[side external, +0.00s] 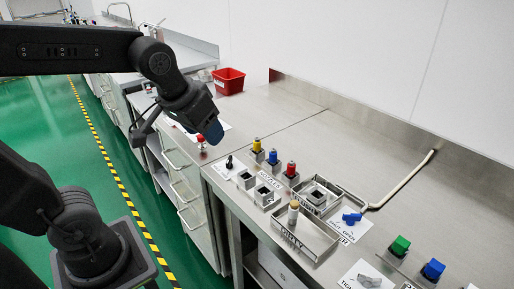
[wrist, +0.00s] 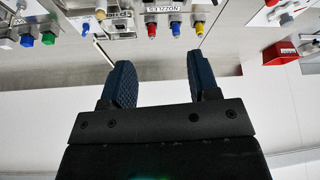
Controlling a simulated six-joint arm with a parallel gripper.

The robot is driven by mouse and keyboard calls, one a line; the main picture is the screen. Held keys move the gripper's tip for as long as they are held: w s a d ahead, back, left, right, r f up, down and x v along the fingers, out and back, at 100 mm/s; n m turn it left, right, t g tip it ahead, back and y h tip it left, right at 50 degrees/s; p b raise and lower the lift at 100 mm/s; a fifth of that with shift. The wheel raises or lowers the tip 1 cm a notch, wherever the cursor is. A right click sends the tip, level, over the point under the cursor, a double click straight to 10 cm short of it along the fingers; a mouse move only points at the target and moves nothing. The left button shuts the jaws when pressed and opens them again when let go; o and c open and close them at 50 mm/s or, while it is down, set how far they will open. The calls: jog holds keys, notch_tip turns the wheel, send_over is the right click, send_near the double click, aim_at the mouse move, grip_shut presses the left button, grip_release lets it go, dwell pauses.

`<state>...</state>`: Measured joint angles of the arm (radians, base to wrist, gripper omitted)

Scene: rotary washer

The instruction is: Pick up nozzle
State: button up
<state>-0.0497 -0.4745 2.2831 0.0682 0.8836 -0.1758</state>
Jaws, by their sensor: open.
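Three nozzles, yellow (side external: 257,145), blue (side external: 273,157) and red (side external: 291,169), stand upright in a row of small metal holders on the bench. The red (wrist: 151,29), blue (wrist: 175,28) and yellow (wrist: 199,27) nozzles also show along the top of the wrist view, beside a "NOZZLES" label. My gripper (side external: 212,130) hangs above the bench to the left of the nozzles, apart from them. In the wrist view my gripper (wrist: 160,76) has its two dark blue fingers spread, with nothing between them.
A grey metal tray (side external: 318,246) with a beige-topped part (side external: 293,210) is in front of the nozzles. A blue valve handle (side external: 352,218), green knob (side external: 400,244) and blue knob (side external: 433,268) are on the right. A red bin (side external: 229,80) stands behind. The bench's back is mostly clear.

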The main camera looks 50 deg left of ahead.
jog(key=w+a+n, duration=0.2)
jog(key=w+a, duration=0.1)
jog(key=w, duration=0.5)
jog(key=n+g+y, duration=0.2)
jog(key=n, duration=0.3)
send_near(257, 138)
jog(key=x, duration=0.4)
jog(key=shift+s+f, duration=0.1)
jog(key=shift+f, duration=0.25)
jog(key=shift+x, duration=2.95)
jog(key=shift+r, duration=0.1)
jog(key=c, duration=1)
jog(key=shift+r, duration=0.1)
